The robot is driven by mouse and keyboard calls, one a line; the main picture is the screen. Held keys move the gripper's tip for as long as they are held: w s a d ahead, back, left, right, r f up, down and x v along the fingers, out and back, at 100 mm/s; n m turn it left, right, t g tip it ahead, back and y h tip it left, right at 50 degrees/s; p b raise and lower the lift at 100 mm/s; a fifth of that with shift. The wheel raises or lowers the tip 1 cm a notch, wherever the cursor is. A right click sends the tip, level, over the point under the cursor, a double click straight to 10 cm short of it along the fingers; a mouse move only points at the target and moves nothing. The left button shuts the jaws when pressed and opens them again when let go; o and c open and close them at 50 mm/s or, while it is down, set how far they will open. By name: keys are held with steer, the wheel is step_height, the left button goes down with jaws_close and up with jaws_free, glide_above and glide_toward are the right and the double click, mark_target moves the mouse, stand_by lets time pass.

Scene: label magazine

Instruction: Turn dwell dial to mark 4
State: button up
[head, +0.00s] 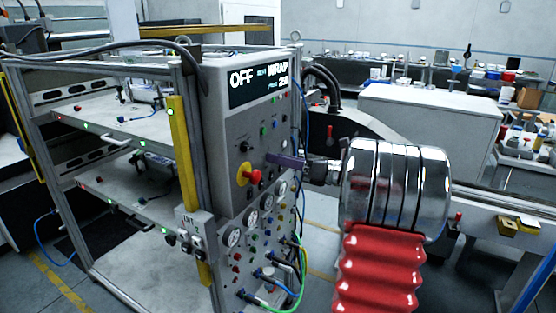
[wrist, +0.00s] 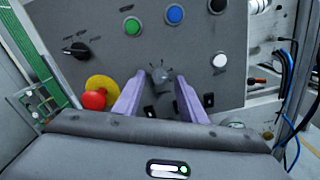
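A small grey dial (wrist: 161,73) with marks around it sits on the grey control panel (wrist: 205,38) in the wrist view. I cannot read its marks or where it points. My gripper (wrist: 159,82) is open, with one purple finger on each side of the dial and visible gaps between. Whether the tips reach past the dial's face is unclear. In the head view my gripper (head: 270,158) is at the panel front, and the dial is not distinguishable there. A black pointer knob (wrist: 77,48) lies up and left of the dial.
A red stop button (wrist: 94,99) on a yellow base is close left of my fingers. Green (wrist: 132,26), blue (wrist: 175,14) and white (wrist: 219,60) buttons surround the dial. The display (head: 262,78) reads OFF and WRAP. Gauges (head: 252,218) and hoses lie below.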

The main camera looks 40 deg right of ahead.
steer(key=shift+w+a, duration=0.25)
steer(key=shift+w, duration=0.25)
steer(key=shift+c, duration=0.7)
jaws_close()
